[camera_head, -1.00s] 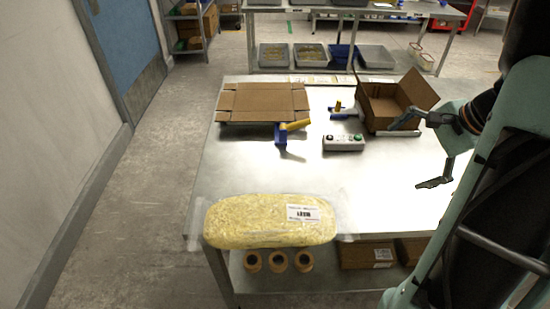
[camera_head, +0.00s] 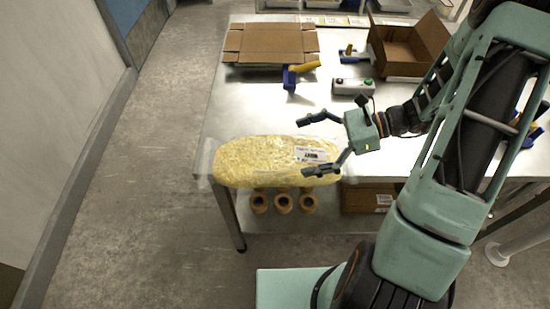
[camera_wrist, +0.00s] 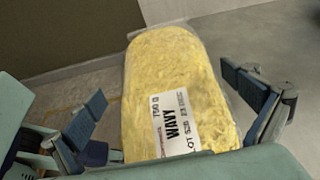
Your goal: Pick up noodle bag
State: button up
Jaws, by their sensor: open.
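The noodle bag (camera_head: 265,163) is a clear bag of yellow wavy noodles with a white label. It lies along the front edge of the metal table. My gripper (camera_head: 308,146) is open at the bag's right end, one finger toward the back and one over the front right part. In the wrist view the bag (camera_wrist: 175,75) lies lengthwise between the two spread fingers, with its label near the palm, and my gripper (camera_wrist: 165,95) shows clear space beside each finger. I see no grip on the bag.
On the table (camera_head: 225,115) are a flat cardboard piece (camera_head: 270,43), a tape dispenser (camera_head: 298,74), a grey control box (camera_head: 352,86) and an open carton (camera_head: 405,45). Tape rolls (camera_head: 283,202) and a box sit on the shelf below. Floor at left is clear.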

aim_at(269, 154)
jog(key=shift+x, duration=2.7)
jog(key=c, duration=2.2)
jog(key=shift+w, duration=0.1)
grip_shut()
